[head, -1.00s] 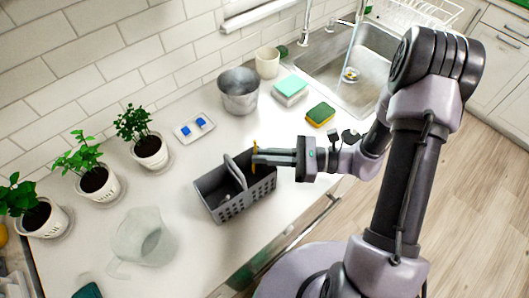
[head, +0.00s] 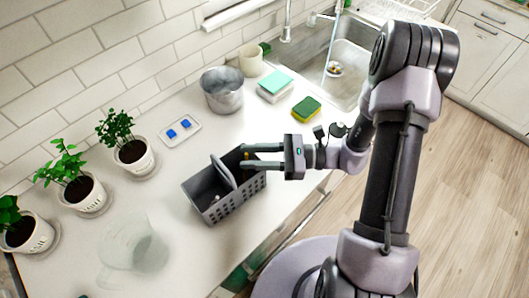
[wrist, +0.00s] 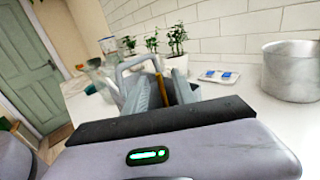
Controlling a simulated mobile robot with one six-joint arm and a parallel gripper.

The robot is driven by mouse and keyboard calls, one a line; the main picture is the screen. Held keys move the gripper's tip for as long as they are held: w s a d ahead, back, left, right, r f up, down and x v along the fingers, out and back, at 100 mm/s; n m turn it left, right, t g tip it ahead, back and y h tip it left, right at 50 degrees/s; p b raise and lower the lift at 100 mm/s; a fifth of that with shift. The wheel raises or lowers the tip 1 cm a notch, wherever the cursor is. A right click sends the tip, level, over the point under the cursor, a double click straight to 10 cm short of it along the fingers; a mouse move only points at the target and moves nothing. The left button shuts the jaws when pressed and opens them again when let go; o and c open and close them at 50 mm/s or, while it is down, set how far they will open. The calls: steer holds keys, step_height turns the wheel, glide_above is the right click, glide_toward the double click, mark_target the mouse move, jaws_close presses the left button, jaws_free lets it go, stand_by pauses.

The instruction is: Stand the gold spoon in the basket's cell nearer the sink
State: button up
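The grey basket (head: 226,203) stands on the counter, with its upright handle (head: 222,172) between its two cells. My gripper (head: 243,156) is at the cell nearer the sink, its two fingers spread apart at the rim. In the wrist view the gold spoon (wrist: 159,82) stands roughly upright, slightly tilted, between the open fingers and in front of the basket's handle (wrist: 132,64). Its lower end is hidden. I cannot make the spoon out clearly in the head view.
The sink (head: 345,75) with running water is at the upper right. A sponge (head: 307,108), a metal pot (head: 222,92) and a small tray with blue pieces (head: 181,130) lie behind the basket. A clear pitcher (head: 133,252) and potted plants stand left. The counter's front edge is close.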

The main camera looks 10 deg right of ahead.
steer(key=s+d+p, duration=0.2)
steer(key=d, duration=1.5)
steer(key=shift+s+d, duration=0.15)
steer(key=shift+s, duration=0.2)
steer(key=shift+r, duration=0.1)
steer(key=s+a+r+n+t+h+b, duration=0.3)
steer(key=s+a+r+n+h+b, duration=0.5)
steer(key=n+h, duration=0.7)
steer(key=shift+s+a+r+h+b, duration=0.4)
steer(key=shift+s+a+r, duration=0.25)
steer(key=shift+a+r, duration=0.45)
